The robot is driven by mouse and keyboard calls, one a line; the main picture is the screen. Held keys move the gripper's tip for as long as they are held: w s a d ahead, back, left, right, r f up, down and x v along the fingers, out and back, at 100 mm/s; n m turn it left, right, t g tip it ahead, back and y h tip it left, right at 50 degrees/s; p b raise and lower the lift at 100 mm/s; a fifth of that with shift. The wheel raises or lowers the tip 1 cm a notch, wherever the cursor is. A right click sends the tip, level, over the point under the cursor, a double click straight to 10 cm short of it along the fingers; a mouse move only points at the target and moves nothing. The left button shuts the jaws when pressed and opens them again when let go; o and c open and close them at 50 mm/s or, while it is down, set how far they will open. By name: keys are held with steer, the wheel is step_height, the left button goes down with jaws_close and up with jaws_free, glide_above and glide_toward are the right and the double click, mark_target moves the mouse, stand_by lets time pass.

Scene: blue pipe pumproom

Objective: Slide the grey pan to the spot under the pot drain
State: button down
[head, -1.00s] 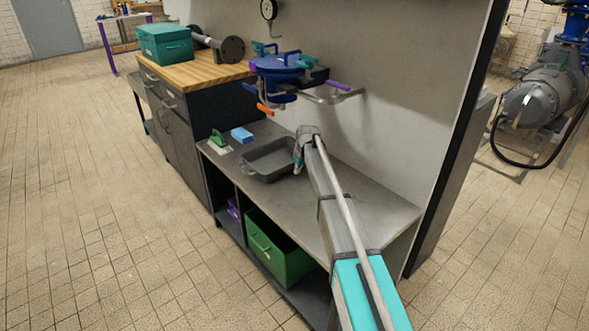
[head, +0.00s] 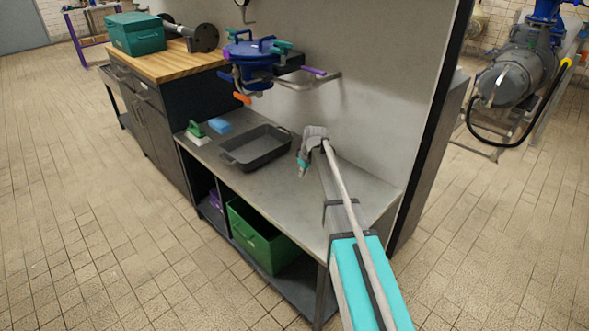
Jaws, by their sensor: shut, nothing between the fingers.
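The grey pan (head: 247,158), a shallow rectangular tray with end handles, lies flat on the grey bench and looks empty. The blue pot (head: 250,72) hangs above the bench on a wall bracket. An orange handle (head: 242,98) sticks out below it; the drain opening itself is not clear. The pan appears below the pot in the picture, but I cannot tell whether it is directly under the drain. My gripper (head: 302,171) is shut and empty, pointing down near the bench just right of the pan, with a small gap between them.
A blue sponge (head: 220,126) and a green-handled brush or scraper (head: 195,130) lie left of the pan. The bench top (head: 350,185) is clear to the right. The wall panel (head: 370,90) stands behind. A green crate (head: 262,240) sits on the lower shelf.

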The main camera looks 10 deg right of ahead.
steer(key=s+d, duration=0.3)
steer(key=s, duration=0.2)
steer(key=s+d, duration=0.2)
steer(key=s, duration=0.1)
steer(key=shift+d, duration=0.35)
steer(key=shift+s+d+r+p, duration=0.2)
steer(key=shift+r+p, duration=0.2)
steer(key=shift+p, duration=0.05)
steer(key=shift+s+d+r+p, duration=0.15)
steer(key=shift+s+r+p, duration=0.05)
steer(key=shift+r+p, duration=0.2)
steer(key=p+v, duration=0.6)
steer(key=v, duration=0.1)
steer(key=shift+p, duration=0.4)
steer(key=shift+r, duration=0.1)
steer(key=s+a+m+g+h, duration=0.1)
steer(key=s+a+m, duration=0.25)
steer(key=s, duration=0.75)
steer(key=s+a+m+g+h, duration=0.1)
steer(key=s+a+m+g, duration=0.2)
steer(key=s, duration=0.8)
step_height(320, 180, up, 21)
steer(key=t+p, duration=0.1)
steer(key=p, duration=2.1)
steer(key=shift+w+m, duration=0.25)
steer(key=shift+m, duration=0.1)
